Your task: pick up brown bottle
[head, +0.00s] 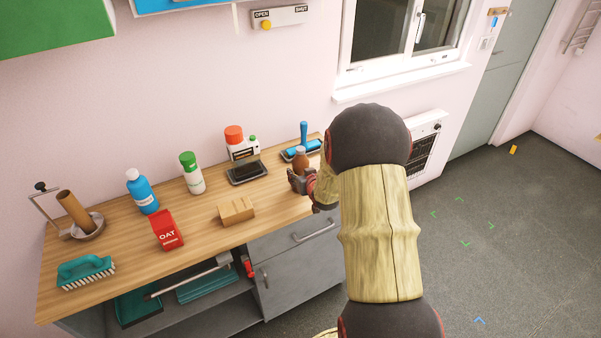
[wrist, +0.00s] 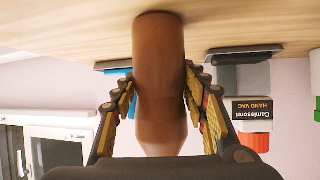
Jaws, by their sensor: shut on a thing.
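The brown bottle (head: 301,160) stands near the right end of the wooden counter (head: 120,230) in the head view. In the wrist view the bottle (wrist: 159,60) fills the middle, upside down in the picture, with its base end close to the counter surface. My gripper (head: 301,181) comes from the right of the bottle and is shut on it. In the wrist view its two fingers (wrist: 158,90) press on both sides of the bottle. I cannot tell whether the base touches the counter. My arm hides part of the counter's right end.
A blue-handled roller (head: 303,142) lies close behind the bottle. A dark tray (head: 246,172), a white hand vac box (head: 240,150), a green-capped bottle (head: 191,173), a cardboard box (head: 236,211) and a red oat carton (head: 167,231) stand to the left. Open floor lies right.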

